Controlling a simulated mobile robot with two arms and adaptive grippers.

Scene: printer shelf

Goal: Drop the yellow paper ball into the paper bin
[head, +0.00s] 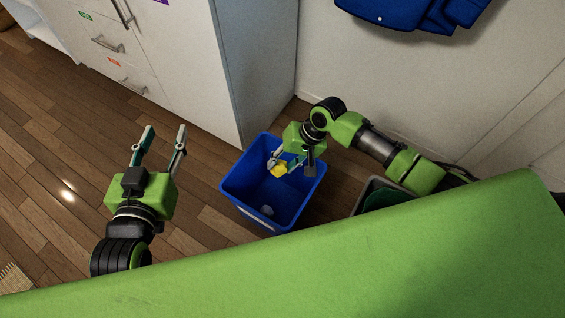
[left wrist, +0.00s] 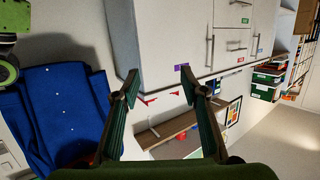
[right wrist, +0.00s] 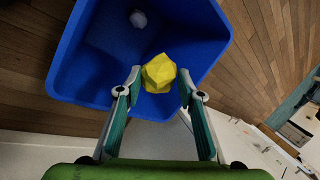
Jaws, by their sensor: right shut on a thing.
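The yellow paper ball (head: 279,169) is between the fingers of my right gripper (head: 285,162), which is shut on it. In the right wrist view the yellow ball (right wrist: 158,73) sits at the fingertips of the right gripper (right wrist: 158,88), with the blue bin behind it. The blue paper bin (head: 240,190) stands on the floor, and the ball is over its opening in the head view. The bin also fills the top of the right wrist view (right wrist: 75,70). My left gripper (head: 164,132) is open and empty, left of the bin; it also shows in the left wrist view (left wrist: 165,85).
A white paper ball (head: 267,210) lies inside the blue bin. A grey bin (head: 362,193) with something green stands right of it, partly hidden. A white cabinet (head: 190,60) stands behind. Blue cloth (head: 400,12) hangs on the wall. Wooden floor is clear at left.

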